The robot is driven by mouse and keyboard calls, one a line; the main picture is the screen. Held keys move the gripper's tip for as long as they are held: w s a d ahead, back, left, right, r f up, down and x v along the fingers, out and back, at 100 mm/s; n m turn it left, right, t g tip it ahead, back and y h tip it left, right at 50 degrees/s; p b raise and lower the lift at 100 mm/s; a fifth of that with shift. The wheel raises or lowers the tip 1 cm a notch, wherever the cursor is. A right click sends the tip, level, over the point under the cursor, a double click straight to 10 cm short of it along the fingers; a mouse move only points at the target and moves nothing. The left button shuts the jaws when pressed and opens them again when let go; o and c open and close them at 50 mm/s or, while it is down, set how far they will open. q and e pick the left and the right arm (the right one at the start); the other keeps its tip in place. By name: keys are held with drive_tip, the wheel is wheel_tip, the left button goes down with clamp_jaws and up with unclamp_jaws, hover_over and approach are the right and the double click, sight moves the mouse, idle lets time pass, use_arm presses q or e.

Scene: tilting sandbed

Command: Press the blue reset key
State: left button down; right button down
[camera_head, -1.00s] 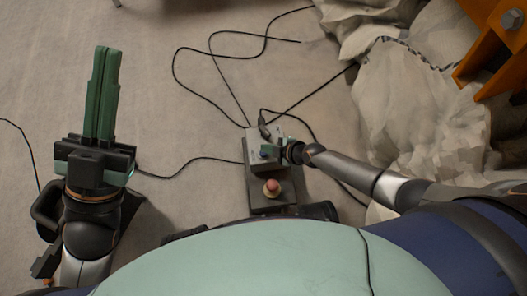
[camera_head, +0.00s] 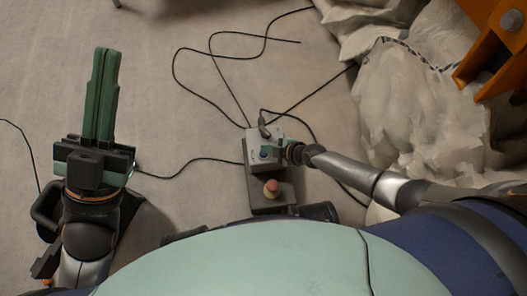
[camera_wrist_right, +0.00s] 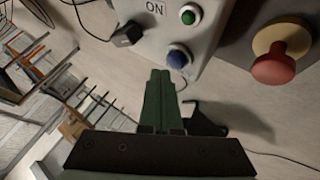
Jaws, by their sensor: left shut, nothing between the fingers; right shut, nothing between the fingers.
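The blue reset key (camera_head: 264,154) is a round blue button on a small grey control box (camera_head: 256,138) on the floor. In the right wrist view the blue key (camera_wrist_right: 178,57) sits below a green button (camera_wrist_right: 189,15) and the word ON. My right gripper (camera_wrist_right: 160,72) is shut and empty, its green fingertips very close to the blue key's lower left edge. I cannot tell whether they touch. In the head view the right gripper (camera_head: 281,147) is partly hidden at the box's right side. My left gripper (camera_head: 105,52) is shut and empty, far left of the box.
A red mushroom button (camera_head: 271,187) stands on the near part of the box, with a yellow collar in the wrist view. Black cables (camera_head: 210,80) run over the floor. White crumpled bags (camera_head: 410,110) and an orange frame (camera_head: 495,45) stand at the right.

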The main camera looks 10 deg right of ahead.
idle(0.8)
drive_tip(key=shift+f, duration=0.4)
drive_tip(key=shift+r, duration=0.1)
drive_tip(key=shift+r+p, duration=0.3)
idle(0.3)
wheel_tip(320, 180, up, 5)
drive_tip(key=p, duration=0.4)
drive_tip(key=shift+p, duration=0.3)
idle(0.7)
